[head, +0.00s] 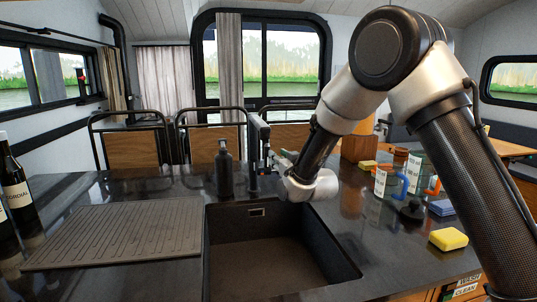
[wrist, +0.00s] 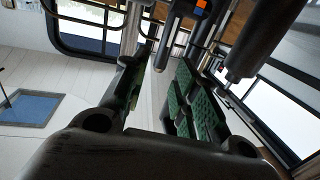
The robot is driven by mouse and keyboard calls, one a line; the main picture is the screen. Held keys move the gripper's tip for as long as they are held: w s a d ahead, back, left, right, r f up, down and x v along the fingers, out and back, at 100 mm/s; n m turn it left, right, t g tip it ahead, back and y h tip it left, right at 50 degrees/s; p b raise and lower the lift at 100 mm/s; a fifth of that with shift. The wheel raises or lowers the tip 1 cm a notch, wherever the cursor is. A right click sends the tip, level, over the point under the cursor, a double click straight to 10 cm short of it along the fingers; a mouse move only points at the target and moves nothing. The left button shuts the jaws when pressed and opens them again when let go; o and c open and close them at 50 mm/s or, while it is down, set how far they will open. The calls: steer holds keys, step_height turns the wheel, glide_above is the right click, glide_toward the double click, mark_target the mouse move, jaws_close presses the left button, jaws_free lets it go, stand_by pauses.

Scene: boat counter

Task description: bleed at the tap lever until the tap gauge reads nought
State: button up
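The black tap (head: 253,150) stands upright behind the sink, with small coloured marks near its top. My gripper is at the tap's right side in the head view, mostly hidden by my wrist. In the wrist view my gripper (wrist: 161,72) has its two green-padded fingers apart, with nothing between them. A dark bar with an orange and blue mark, seemingly part of the tap (wrist: 178,25), shows just beyond the fingertips. I cannot tell whether a finger touches it. I cannot make out the lever for certain, and no gauge reading is legible.
The black sink (head: 265,255) lies in front of the tap. A dark bottle (head: 224,172) stands close left of the tap. A grooved drainer mat (head: 115,232) and bottles (head: 14,185) are at left. Mugs (head: 386,182), a yellow sponge (head: 448,239) and a blue sponge (head: 441,207) are at right.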

glide_above(268, 169)
steer(key=shift+d+f, duration=0.1)
steer(key=shift+f, duration=0.05)
jaws_close()
stand_by(0.3)
